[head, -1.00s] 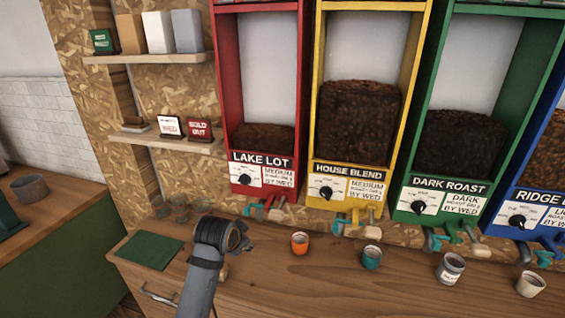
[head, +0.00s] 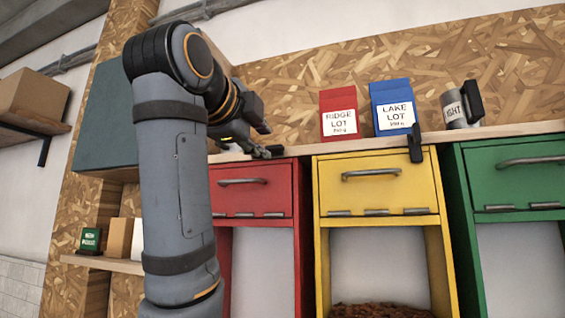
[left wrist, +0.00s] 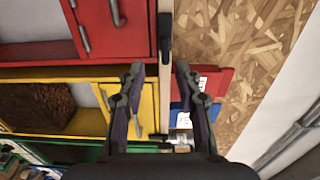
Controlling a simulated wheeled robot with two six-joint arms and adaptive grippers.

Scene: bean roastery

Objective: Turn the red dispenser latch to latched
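The red dispenser (head: 252,200) stands left in the head view, its top edge partly behind my left arm. Its dark latch shows in the left wrist view (left wrist: 165,35), lying along the pale ledge edge above the red front. My left gripper (left wrist: 158,72) is open and empty, one fingertip on each side of the ledge edge, with the latch just ahead between them. I cannot tell whether they touch. In the head view the left gripper (head: 256,138) is at the red dispenser's top, where dark fingers and latch are hard to separate. My right gripper is not in view.
The yellow dispenser (head: 375,185) has an upright black latch (head: 415,143); the green dispenser (head: 512,180) is farther right. A red bag (head: 340,113), a blue bag (head: 393,106) and a grey canister (head: 456,113) stand on the ledge. A shelf (head: 100,264) is at lower left.

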